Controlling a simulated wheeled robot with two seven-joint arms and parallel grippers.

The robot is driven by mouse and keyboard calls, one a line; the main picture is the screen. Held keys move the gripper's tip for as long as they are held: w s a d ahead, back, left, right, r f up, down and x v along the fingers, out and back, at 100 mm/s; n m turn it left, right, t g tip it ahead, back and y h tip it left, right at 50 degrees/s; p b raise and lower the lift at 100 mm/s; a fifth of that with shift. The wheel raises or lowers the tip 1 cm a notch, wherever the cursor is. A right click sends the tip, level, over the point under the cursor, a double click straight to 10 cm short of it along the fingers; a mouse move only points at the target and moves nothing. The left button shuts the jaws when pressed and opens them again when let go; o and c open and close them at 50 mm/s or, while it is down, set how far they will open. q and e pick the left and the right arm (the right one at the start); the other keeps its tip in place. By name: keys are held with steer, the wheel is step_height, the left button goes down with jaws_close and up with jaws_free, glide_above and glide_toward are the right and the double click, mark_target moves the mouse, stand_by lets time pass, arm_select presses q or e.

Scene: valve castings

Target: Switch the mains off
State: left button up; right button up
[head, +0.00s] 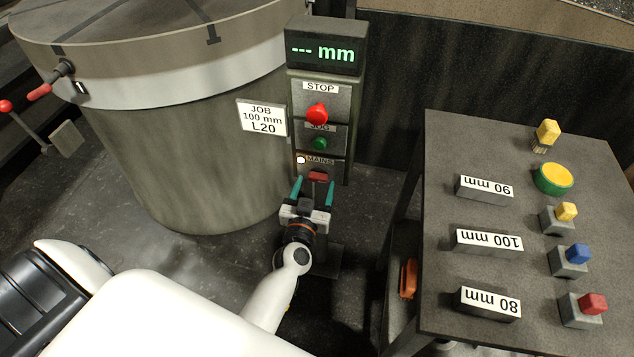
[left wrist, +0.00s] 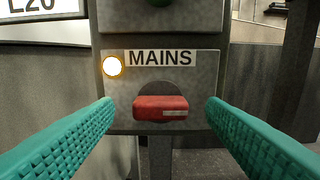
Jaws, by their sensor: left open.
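The red mains switch handle (head: 318,176) sits on the lowest panel of the control pillar, under the MAINS label. In the left wrist view the handle (left wrist: 160,107) lies horizontal on a dark round base. A small lamp (left wrist: 113,66) left of the label glows; it also shows in the head view (head: 300,159). My left gripper (head: 313,187) is open, its teal fingers pointing at the panel. In the left wrist view the fingers (left wrist: 160,112) stand on either side of the handle, apart from it. My right gripper is not in view.
A large round machine (head: 190,140) stands left.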

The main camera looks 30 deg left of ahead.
mark_target(318, 176)
arm_select(q)
steer(key=shift+x, duration=0.95)
steer(key=shift+w, duration=0.2)
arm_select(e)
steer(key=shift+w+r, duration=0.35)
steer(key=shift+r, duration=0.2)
arm_select(q)
steer(key=c, duration=1)
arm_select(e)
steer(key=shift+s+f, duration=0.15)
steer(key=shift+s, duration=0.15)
